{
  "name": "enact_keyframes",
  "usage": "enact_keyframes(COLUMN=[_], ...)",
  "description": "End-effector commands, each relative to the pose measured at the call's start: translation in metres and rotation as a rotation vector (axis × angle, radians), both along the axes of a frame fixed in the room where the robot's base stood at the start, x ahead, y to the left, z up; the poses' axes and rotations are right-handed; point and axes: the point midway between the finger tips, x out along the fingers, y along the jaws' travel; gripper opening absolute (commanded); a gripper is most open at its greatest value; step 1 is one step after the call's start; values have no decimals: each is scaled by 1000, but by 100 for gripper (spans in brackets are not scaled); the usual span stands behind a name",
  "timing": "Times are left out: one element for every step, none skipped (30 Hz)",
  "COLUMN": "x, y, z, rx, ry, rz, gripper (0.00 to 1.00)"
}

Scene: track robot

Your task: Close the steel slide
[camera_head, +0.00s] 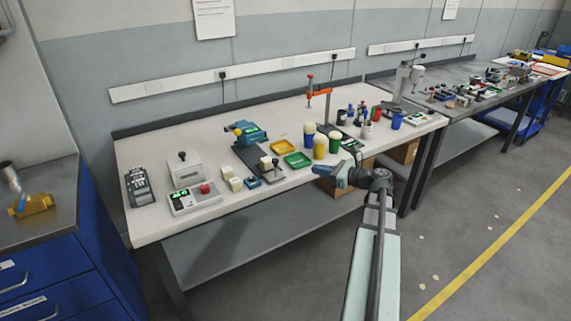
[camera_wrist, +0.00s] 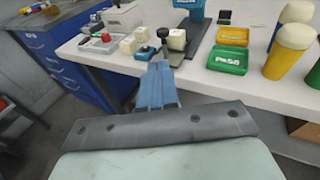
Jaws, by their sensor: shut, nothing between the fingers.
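A long dark steel plate (camera_head: 257,161) runs toward the bench's front edge, with a blue machine body (camera_head: 250,134) at its back end. It looks like the steel slide, but I cannot tell surely, nor how far open it is. A black knob (camera_head: 275,162) stands near its front end, with a cream block (camera_head: 265,163) beside it. The knob also shows in the wrist view (camera_wrist: 163,34), beyond my fingertips. My gripper (camera_head: 321,171) is shut and empty near the bench's front edge, right of the plate. Its blue fingers (camera_wrist: 159,66) point toward the knob, apparently apart from it.
Yellow (camera_head: 282,147) and green (camera_head: 298,160) trays and several cups stand right of the plate. Left are cream blocks (camera_head: 235,183), a control box with a red button (camera_head: 195,198) and a grey box (camera_head: 186,170). Bare bench top lies along the front edge.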

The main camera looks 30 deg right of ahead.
Motion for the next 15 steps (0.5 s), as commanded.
enact_keyframes(x=[1, 2, 2, 3, 5, 7, 9, 12, 16, 20, 24, 29, 34, 38, 44], y=[-2, -2, -2, -1, -1, 0, 2, 3, 5, 7, 9, 12, 14, 16, 19], z=[-1, -1, -1, -1, -2, -2, -3, -3, -4, -5, -5, -6, -7, -8, -9], rx=[12, 19, 25, 29, 31, 33, 33, 32, 32, 32, 32, 31, 31, 31, 31], ry=[9, 14, 18, 20, 22, 23, 23, 23, 23, 24, 24, 24, 24, 24, 24], rz=[-14, -17, -18, -18, -17, -16, -16, -16, -16, -15, -14, -14, -14, -14, -13], gripper=[0, 0, 0, 0, 0, 0, 0, 0, 0, 0, 0, 0, 0, 0, 0])
